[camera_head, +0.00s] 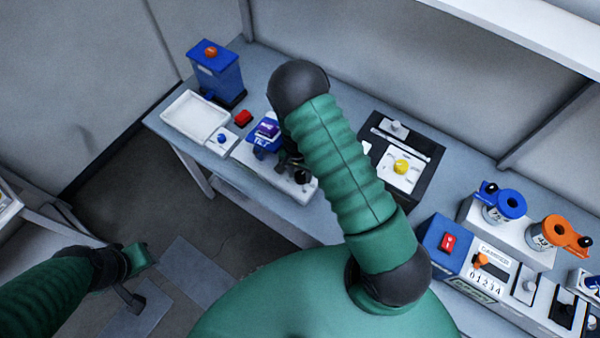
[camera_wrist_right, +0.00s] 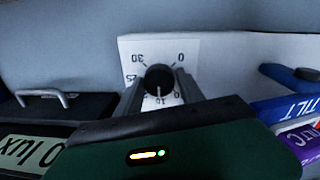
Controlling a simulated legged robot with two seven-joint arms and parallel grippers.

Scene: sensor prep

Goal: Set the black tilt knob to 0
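The black tilt knob (camera_head: 302,177) sits on the white tilt unit (camera_head: 264,180), beside the blue TILT block (camera_head: 262,145). In the right wrist view the knob (camera_wrist_right: 159,79) stands before a white scale plate (camera_wrist_right: 130,52) with 30, 25, 10 and 0 readable. Its white pointer line points down in the picture, at about the 10. My right gripper (camera_wrist_right: 160,88) has one finger on each side of the knob; whether both touch it is unclear. In the head view my right arm partly hides this gripper (camera_head: 288,160). My left gripper (camera_head: 140,258) is away at lower left, its fingers unclear.
A white tray (camera_head: 172,122), a red button (camera_head: 243,118) and a blue dispenser (camera_head: 217,75) stand left of the tilt unit. A black panel with a yellow knob (camera_head: 401,167) lies to its right. The blue counter box (camera_head: 445,243) is farther right.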

